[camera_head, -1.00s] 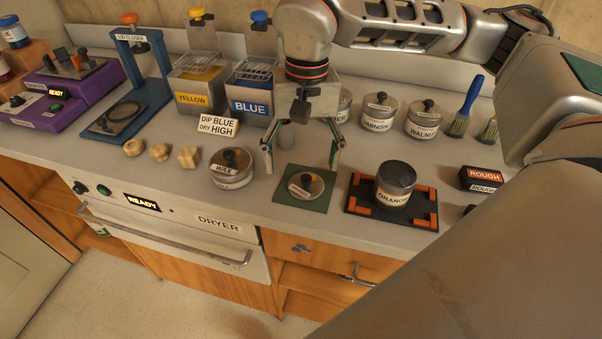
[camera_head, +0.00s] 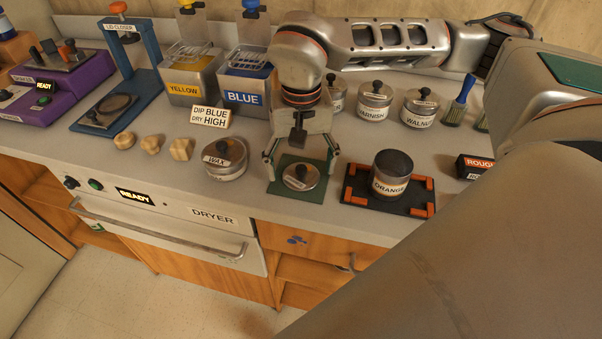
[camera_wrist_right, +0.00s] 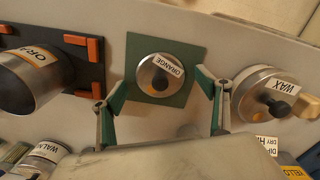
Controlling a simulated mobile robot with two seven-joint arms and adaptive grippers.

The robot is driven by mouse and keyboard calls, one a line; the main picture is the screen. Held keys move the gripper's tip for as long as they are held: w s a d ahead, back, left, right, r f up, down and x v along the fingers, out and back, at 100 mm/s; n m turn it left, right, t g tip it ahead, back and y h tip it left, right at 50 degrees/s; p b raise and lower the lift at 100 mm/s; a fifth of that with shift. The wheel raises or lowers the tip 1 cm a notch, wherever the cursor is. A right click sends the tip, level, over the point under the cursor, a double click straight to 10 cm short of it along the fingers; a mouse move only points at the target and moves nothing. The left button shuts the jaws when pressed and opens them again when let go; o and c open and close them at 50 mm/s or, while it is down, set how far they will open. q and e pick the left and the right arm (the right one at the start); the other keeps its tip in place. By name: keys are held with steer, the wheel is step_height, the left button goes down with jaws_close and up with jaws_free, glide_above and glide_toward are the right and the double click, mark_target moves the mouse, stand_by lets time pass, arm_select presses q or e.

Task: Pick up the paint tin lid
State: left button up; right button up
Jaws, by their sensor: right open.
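The paint tin lid (camera_head: 296,183) is a round silver lid with a black knob and an "ORANGE" label. It lies flat on a green square mat (camera_head: 285,194) on the counter, and in the wrist view it is the lid (camera_wrist_right: 148,82) just beyond my fingertips. My right gripper (camera_head: 300,172) is open, pointing down over the lid, with one green-padded finger to either side; nothing is held. The open orange tin (camera_head: 388,188) stands to the right in a black tray with orange corners (camera_head: 415,209). My left gripper is not in view.
A lidded wax tin (camera_head: 226,172) stands close left of the mat. Lidded varnish (camera_head: 374,112) and walnut (camera_head: 420,120) tins and a blue brush (camera_head: 462,98) are behind right. A dip/dry sign (camera_head: 210,119) and wooden knobs (camera_head: 181,149) are left. The counter's front edge is close.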

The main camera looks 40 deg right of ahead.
jaws_close()
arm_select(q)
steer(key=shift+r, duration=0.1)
arm_select(e)
steer(key=shift+r, duration=0.15)
